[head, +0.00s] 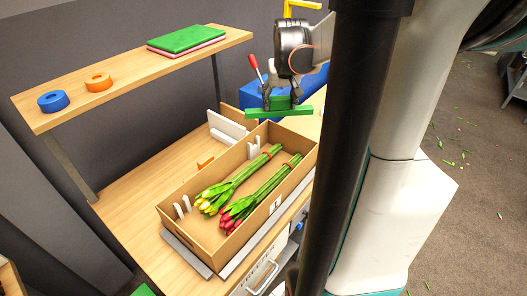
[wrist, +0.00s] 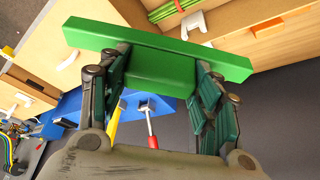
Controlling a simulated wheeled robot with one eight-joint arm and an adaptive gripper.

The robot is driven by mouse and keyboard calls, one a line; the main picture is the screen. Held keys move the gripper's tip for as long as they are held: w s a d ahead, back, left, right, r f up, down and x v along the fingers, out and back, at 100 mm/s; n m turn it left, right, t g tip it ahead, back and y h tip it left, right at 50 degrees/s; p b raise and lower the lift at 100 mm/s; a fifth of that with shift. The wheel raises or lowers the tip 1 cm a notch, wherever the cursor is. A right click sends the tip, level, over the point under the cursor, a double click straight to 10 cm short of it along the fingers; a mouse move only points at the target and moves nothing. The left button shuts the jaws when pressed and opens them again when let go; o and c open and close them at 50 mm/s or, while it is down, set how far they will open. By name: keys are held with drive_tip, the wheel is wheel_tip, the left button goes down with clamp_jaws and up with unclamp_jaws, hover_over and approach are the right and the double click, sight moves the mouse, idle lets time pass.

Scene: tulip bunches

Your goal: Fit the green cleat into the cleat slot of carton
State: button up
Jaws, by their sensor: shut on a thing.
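My gripper (head: 281,99) is shut on the green cleat (head: 293,112), a long bar with a raised block between the fingers. It holds the cleat above the far right end of the brown carton (head: 243,238), apart from it. The wrist view shows the cleat (wrist: 214,60) slightly tilted across the fingers. The open carton holds a yellow tulip bunch (head: 212,199) and a red tulip bunch (head: 234,214). White slotted posts stand inside it at the near left end (head: 182,208) and the far end (head: 254,148). One white post piece (wrist: 194,25) shows beyond the cleat in the wrist view.
A blue bin (head: 252,103) with a red-handled tool (head: 254,63) stands behind my gripper. A wooden shelf (head: 130,77) holds tape rolls and green and pink sheets. A white block (head: 227,126) and small orange item (head: 205,162) lie behind the carton. The bench's left part is clear.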

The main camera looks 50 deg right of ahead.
drive_tip(key=shift+w+f, duration=0.1)
drive_tip(key=shift+w, duration=0.2)
wheel_tip(320, 180, down, 20)
drive_tip(key=b, duration=0.6)
drive_tip(key=o, duration=1.1)
drive_tip(key=p+v, duration=0.3)
drive_tip(key=v, duration=0.9)
drive_tip(key=shift+w+p, duration=0.15)
drive_tip(key=shift+p, duration=0.25)
